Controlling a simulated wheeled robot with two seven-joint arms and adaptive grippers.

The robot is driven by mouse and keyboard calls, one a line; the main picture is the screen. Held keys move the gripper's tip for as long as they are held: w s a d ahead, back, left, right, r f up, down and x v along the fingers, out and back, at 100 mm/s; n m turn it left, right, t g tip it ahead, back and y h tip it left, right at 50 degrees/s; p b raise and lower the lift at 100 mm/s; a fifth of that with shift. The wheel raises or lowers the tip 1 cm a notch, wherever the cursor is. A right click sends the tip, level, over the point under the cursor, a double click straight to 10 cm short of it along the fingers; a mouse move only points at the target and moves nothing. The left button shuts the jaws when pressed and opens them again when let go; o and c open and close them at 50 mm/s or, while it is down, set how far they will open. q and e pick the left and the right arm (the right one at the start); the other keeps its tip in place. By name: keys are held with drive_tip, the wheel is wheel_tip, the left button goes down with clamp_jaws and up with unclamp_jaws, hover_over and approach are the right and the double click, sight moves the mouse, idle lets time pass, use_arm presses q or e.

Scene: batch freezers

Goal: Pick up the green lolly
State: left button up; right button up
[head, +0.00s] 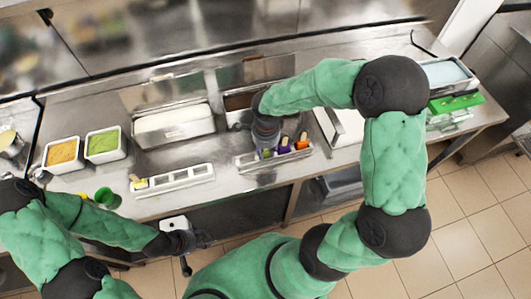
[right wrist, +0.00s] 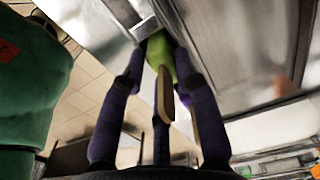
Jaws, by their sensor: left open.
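The green lolly (right wrist: 163,52) shows in the right wrist view between the fingers of my right gripper (right wrist: 162,58). Wooden sticks point back towards the camera there. The fingers are close to the lolly's sides; whether they press on it is unclear. In the head view my right gripper (head: 266,135) is over the right-hand lolly rack (head: 245,164) and hides part of it. A purple lolly (head: 284,148) and an orange lolly (head: 302,143) show in that rack. My left gripper (head: 192,241) is open and empty in front of the counter edge.
A second metal rack (head: 185,176) stands to the left on the counter, with something yellow at its left end. Tubs of orange (head: 63,153) and green (head: 105,145) stand further left. A freezer bin with white content (head: 173,122) is behind. A green board (head: 456,103) lies far right.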

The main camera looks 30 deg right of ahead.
idle(0.3)
drive_tip(key=shift+r, duration=0.45)
drive_tip(key=shift+w+r, duration=0.1)
drive_tip(key=shift+r, duration=0.85)
drive_tip(key=s+a+r+p, duration=0.1)
drive_tip(key=s+a+r, duration=0.2)
drive_tip(key=r, duration=0.3)
drive_tip(key=shift+s, duration=0.25)
drive_tip(key=s+a+r, duration=0.1)
drive_tip(key=s+a, duration=0.1)
drive_tip(key=s+a+r, duration=0.1)
drive_tip(key=s+a, duration=0.1)
drive_tip(key=s+a+r, duration=0.2)
drive_tip(key=shift+s+p, duration=0.25)
drive_tip(key=shift+p, duration=0.15)
drive_tip(key=r+p, duration=0.1)
drive_tip(key=r, duration=0.1)
drive_tip(key=r+p, duration=0.4)
drive_tip(key=r, duration=0.1)
drive_tip(key=shift+s+a+r, duration=0.1)
drive_tip(key=shift+s+a, duration=0.1)
drive_tip(key=shift+s, duration=0.1)
